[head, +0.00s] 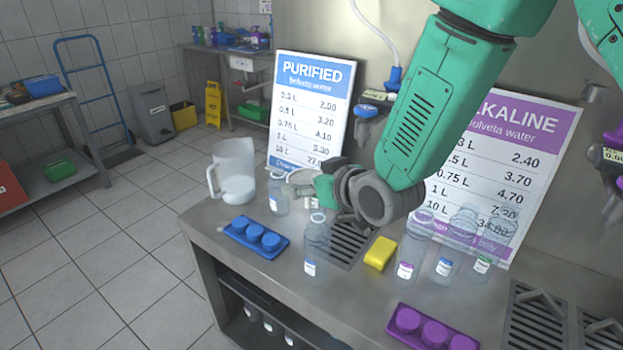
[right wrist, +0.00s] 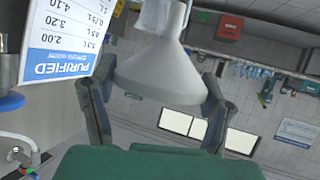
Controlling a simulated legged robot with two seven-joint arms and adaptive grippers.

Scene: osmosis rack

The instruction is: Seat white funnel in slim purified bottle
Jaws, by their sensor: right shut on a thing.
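My right gripper (head: 313,186) is shut on the white funnel (right wrist: 165,75), whose wide cone sits between the two fingers in the right wrist view. In the head view the funnel (head: 299,178) is small and partly covered by the gripper. It is above the counter, by a clear bottle with a blue label (head: 278,196). Another clear, blue-labelled bottle (head: 316,245) stands nearer the front edge. I cannot tell for sure which is the slim purified one, or whether the funnel's stem touches a bottle. My left gripper is out of view.
A white pitcher (head: 233,172) stands at the counter's left end. A blue cap tray (head: 257,238), a yellow sponge (head: 380,253) and a purple cap tray (head: 432,328) lie on the counter (head: 290,290). More bottles stand at right, before the alkaline sign (head: 500,165). The purified sign (head: 312,105) stands behind.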

